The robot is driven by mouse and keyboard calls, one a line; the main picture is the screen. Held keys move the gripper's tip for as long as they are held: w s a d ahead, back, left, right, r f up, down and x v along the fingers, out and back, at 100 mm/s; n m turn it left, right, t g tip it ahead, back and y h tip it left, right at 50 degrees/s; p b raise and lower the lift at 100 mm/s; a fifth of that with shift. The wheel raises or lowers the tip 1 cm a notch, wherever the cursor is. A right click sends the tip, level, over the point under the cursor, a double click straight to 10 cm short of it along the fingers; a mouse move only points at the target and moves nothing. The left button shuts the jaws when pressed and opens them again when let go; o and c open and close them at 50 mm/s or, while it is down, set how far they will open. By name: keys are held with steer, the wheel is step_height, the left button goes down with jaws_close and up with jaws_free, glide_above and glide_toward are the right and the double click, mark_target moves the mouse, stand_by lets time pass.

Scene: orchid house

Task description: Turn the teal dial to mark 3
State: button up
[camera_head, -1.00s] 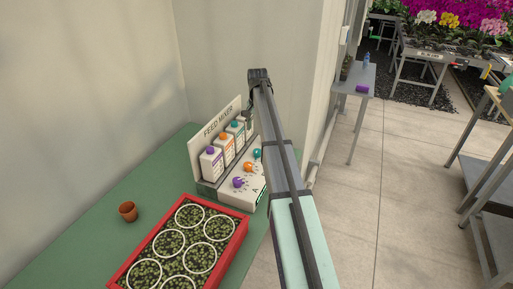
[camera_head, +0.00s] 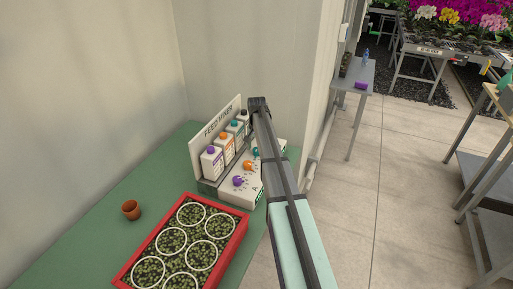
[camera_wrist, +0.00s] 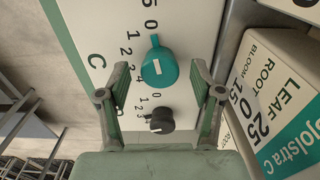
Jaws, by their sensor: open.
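The teal dial (camera_head: 256,152) is on the sloping white face of the feed mixer (camera_head: 228,193), right of the orange dial. In the wrist view the teal dial (camera_wrist: 158,68) lies between the fingertips of my open gripper (camera_wrist: 159,75), with a gap on each side. A short teal stub points up in the picture, near the printed 0. Printed numbers run down the dial's left side, beside a green letter C; some are hard to read. My arm hides the gripper in the head view.
A black dial (camera_wrist: 158,121) sits close below the teal one. The orange (camera_head: 248,166) and purple (camera_head: 238,181) dials are beside it. Bottles (camera_head: 212,162) stand behind. A red tray (camera_head: 238,239) of potted plants and a terracotta pot (camera_head: 131,210) share the green bench (camera_head: 95,244).

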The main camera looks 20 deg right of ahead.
steer(key=shift+c, duration=0.3)
steer(key=c, duration=1.1)
steer(key=n+b, duration=0.1)
steer(key=n, duration=0.3)
steer(key=shift+f+n+b, duration=0.1)
steer(key=shift+n+b, duration=0.2)
steer(key=shift+b, duration=0.1)
steer(key=n+b, duration=0.1)
steer(key=n, duration=0.3)
steer(key=shift+n, duration=0.3)
steer(key=n+b, duration=0.1)
steer(key=n, duration=0.8)
steer(key=shift+n+b, duration=0.3)
steer(key=shift+b, duration=0.1)
